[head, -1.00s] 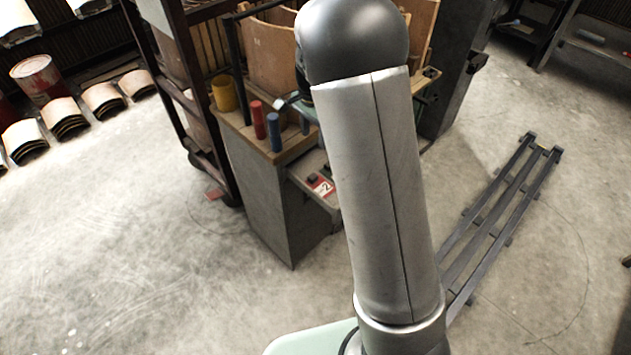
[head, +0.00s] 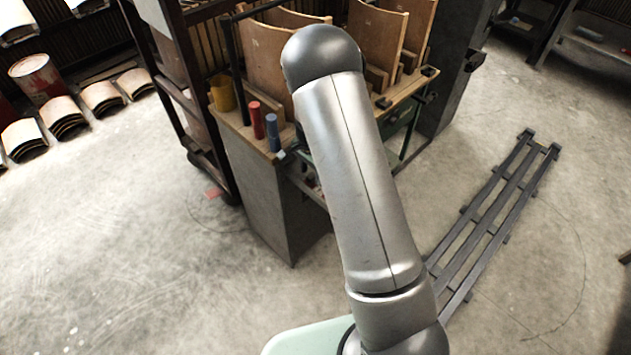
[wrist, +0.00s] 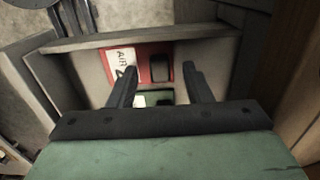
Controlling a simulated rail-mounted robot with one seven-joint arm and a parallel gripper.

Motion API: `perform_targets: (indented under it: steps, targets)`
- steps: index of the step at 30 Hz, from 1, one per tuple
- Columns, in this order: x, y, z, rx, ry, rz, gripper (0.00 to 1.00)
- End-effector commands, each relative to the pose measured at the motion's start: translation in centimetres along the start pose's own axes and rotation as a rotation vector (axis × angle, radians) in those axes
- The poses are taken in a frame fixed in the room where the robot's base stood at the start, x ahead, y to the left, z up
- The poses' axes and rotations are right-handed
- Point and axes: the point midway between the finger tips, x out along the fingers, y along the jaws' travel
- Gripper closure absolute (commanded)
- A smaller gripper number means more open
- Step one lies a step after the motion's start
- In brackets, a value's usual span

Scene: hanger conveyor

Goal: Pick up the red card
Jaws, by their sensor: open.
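The red card (wrist: 146,58) lies in a grey tray in the wrist view. It has a white printed label at its left and a dark block at its right. My gripper (wrist: 160,74) is open, its two dark fingers pointing at the card and overlapping its lower part in the picture. Nothing shows held between them. I cannot tell whether the fingers touch the card. A green card (wrist: 154,98) shows nearer, between the fingers. In the head view my arm covers the gripper and most or all of the red card.
The tray's grey rim (wrist: 120,42) runs along its far side. On the bench in the head view stand a yellow cup (head: 222,93), a red cylinder (head: 256,119), a blue cylinder (head: 273,132) and wooden panels (head: 281,57). The floor left of the bench is mostly open.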

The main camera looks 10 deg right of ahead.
Motion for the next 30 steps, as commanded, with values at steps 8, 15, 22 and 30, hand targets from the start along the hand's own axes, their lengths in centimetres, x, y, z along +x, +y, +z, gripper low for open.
perform_targets:
  steps: [8,15,22,30]
  targets:
    - [0.8,0.0,0.0,0.0,0.0,-0.001,0.55]
    - [0.8,0.0,0.0,0.0,0.0,-0.001,1.0]
    - [0.8,0.0,0.0,0.0,0.0,-0.001,1.0]
    - [-0.5,-0.1,0.0,-0.001,0.002,-0.003,1.0]
